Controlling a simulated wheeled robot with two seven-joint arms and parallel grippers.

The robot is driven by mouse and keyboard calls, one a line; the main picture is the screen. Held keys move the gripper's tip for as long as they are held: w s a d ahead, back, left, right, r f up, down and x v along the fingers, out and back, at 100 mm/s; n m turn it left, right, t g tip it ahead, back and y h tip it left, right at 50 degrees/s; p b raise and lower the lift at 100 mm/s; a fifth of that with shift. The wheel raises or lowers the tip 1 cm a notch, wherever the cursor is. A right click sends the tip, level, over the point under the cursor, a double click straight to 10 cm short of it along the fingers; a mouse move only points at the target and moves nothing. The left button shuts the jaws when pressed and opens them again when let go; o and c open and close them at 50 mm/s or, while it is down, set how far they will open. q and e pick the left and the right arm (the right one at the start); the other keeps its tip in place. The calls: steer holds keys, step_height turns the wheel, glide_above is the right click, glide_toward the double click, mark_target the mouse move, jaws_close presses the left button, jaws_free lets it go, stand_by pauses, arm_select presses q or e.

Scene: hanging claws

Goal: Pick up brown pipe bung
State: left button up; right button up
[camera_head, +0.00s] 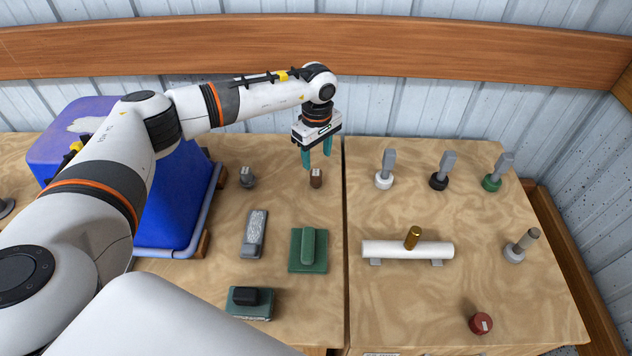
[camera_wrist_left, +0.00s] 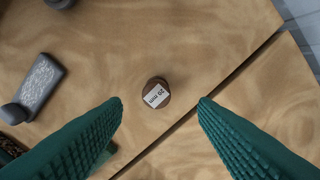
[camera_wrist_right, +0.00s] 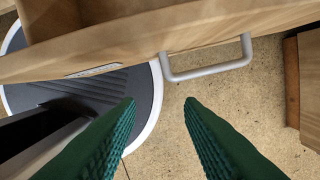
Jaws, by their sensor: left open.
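The brown pipe bung (camera_head: 316,178) stands on the wooden table near the seam between two table tops, with a white label on it. In the left wrist view the bung (camera_wrist_left: 155,92) sits centred ahead of the fingers, its "20 mm" label facing up. My left gripper (camera_head: 318,160) is open, pointing down above the bung, with nothing between its green fingers (camera_wrist_left: 160,102). My right gripper (camera_wrist_right: 158,102) shows only in the right wrist view; its fingers are apart and empty, below the table's edge near a drawer handle.
A grey bung (camera_head: 247,178) stands left of the brown one. A green block (camera_head: 308,250) and a grey tool (camera_head: 254,234) lie nearer. A blue bin (camera_head: 172,205) is at left. A white pipe (camera_head: 408,249) and several other bungs occupy the right table. A drawer handle (camera_wrist_right: 207,66) is near my right gripper.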

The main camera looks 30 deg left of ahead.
mark_target(316, 172)
arm_select(q)
steer(key=shift+w+f, duration=0.1)
steer(key=shift+f, duration=0.75)
steer(key=shift+w+a+f, duration=0.1)
steer(key=shift+w+f, duration=0.05)
steer(key=shift+f, duration=0.45)
steer(key=f+b, duration=0.1)
steer(key=s+f+b, duration=0.1)
steer(key=f, duration=0.1)
steer(key=shift+f, duration=0.55)
steer(key=shift+w, duration=0.1)
steer(key=shift+c, duration=0.9)
steer(key=shift+r, duration=0.1)
steer(key=c, duration=0.9)
steer(key=shift+o, duration=0.2)
arm_select(e)
steer(key=shift+w+a+f, duration=0.15)
steer(key=shift+w+f, duration=0.15)
steer(key=shift+f, duration=0.3)
steer(key=shift+w+a+f, duration=0.15)
steer(key=shift+w+f, duration=0.1)
steer(key=shift+f, duration=0.35)
